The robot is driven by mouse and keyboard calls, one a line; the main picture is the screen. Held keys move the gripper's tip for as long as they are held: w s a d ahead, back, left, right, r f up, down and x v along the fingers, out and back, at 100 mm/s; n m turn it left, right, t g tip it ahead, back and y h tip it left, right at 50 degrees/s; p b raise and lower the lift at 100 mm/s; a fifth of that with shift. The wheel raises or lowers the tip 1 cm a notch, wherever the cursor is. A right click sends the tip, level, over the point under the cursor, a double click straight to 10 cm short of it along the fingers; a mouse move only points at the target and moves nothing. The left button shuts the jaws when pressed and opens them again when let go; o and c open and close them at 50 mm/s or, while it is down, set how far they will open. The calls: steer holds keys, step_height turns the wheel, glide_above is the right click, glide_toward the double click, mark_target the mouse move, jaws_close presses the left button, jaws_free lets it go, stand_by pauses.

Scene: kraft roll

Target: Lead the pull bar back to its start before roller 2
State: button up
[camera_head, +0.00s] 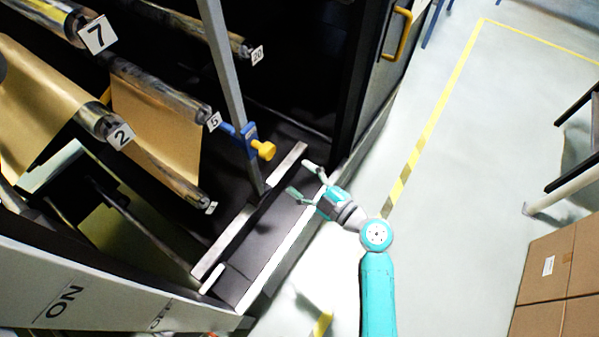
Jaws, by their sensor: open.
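Roller 2 (102,122) is a shiny metal roller with a white "2" plate, at the left inside the dark machine. Brown kraft paper (42,92) runs over it. I cannot tell for sure which part is the pull bar; a long pale bar (238,222) lies slanting along the machine's front opening, with a short white rod (212,278) by its lower end. My gripper (300,178) is open and empty at the right edge of the opening, just right of the pale bar's upper end. It appears apart from the bar.
A grey post (222,65) with a blue clamp and yellow knob (265,150) stands left of my gripper. Rollers 5 (205,112), 7 (75,22) and 20 (235,42) lie deeper inside. Cardboard boxes (560,275) stand lower right. The floor right of the machine is mostly clear.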

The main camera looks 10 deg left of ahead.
mark_target(271, 154)
steer(key=shift+n+y, duration=0.3)
steer(key=shift+n, duration=0.2)
steer(key=shift+r+x, duration=0.2)
steer(key=shift+x, duration=1.8)
steer(key=shift+r+x, duration=0.2)
steer(key=shift+x, duration=1.8)
steer(key=shift+r+x, duration=0.15)
steer(key=shift+x, duration=1.85)
steer(key=shift+c, duration=0.3)
